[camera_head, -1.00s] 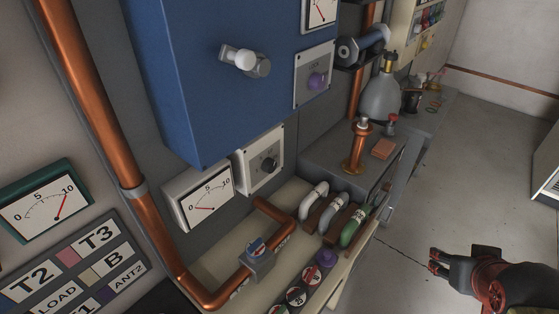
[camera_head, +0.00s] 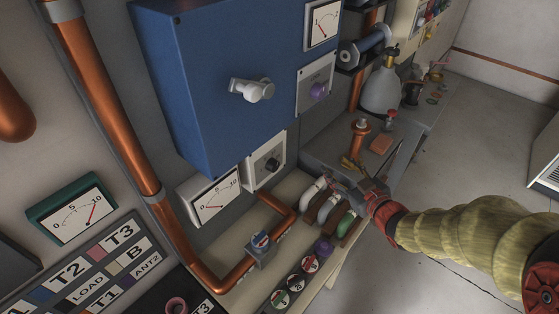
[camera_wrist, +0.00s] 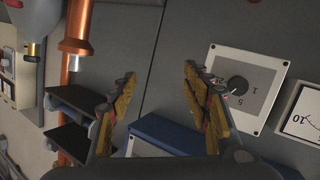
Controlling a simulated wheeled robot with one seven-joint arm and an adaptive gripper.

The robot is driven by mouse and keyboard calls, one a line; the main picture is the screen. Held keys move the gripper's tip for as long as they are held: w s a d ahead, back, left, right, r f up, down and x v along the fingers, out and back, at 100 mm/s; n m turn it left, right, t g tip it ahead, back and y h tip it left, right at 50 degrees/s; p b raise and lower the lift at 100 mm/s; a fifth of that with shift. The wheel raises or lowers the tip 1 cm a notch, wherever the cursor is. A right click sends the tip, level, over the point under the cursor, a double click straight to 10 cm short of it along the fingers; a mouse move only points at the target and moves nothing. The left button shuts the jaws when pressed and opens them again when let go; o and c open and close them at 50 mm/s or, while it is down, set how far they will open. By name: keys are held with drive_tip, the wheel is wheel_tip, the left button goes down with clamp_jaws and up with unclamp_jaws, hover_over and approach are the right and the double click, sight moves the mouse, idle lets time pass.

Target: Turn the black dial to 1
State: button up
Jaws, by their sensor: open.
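The black dial (camera_head: 271,164) sits on a pale square plate (camera_head: 252,181) below the blue cabinet. In the wrist view the black dial (camera_wrist: 237,86) is at the right on its grey plate (camera_wrist: 262,100), with the numbers 1 and 5 beside it; its exact pointer setting is too small to tell. My gripper (camera_head: 342,172) is in front of and to the right of the dial, apart from it. In the wrist view my gripper (camera_wrist: 155,95) shows two yellow fingers spread wide with nothing between them. The dial lies to the right of the right finger.
The blue cabinet (camera_head: 215,80) with a grey handle (camera_head: 252,90) overhangs the dial. A white meter (camera_head: 211,196) adjoins the plate on the left. Several levers, including a green one (camera_head: 347,223), and a copper pipe (camera_head: 240,270) lie below. A grey bottle (camera_head: 381,92) stands behind.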

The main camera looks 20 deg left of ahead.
sight(276, 167)
drive_tip(key=s+a+f+n+g+y+p, duration=0.1)
drive_tip(key=s+a+n+g+y+p, duration=0.2)
drive_tip(key=s+a+g+y, duration=0.45)
drive_tip(key=a+t, duration=0.1)
drive_tip(key=a, duration=0.2)
drive_tip(key=w+a+h, duration=0.1)
drive_tip(key=a, duration=0.2)
drive_tip(key=a+t, duration=0.1)
drive_tip(key=a, duration=0.2)
drive_tip(key=shift+w+a+f+t+h+b, duration=0.1)
drive_tip(key=shift+w+f+t+h+b, duration=0.05)
drive_tip(key=shift+w+t+h+b, duration=0.15)
drive_tip(key=shift+s, duration=0.1)
drive_tip(key=c, duration=0.3)
drive_tip(key=c, duration=0.8)
drive_tip(key=shift+c, duration=0.3)
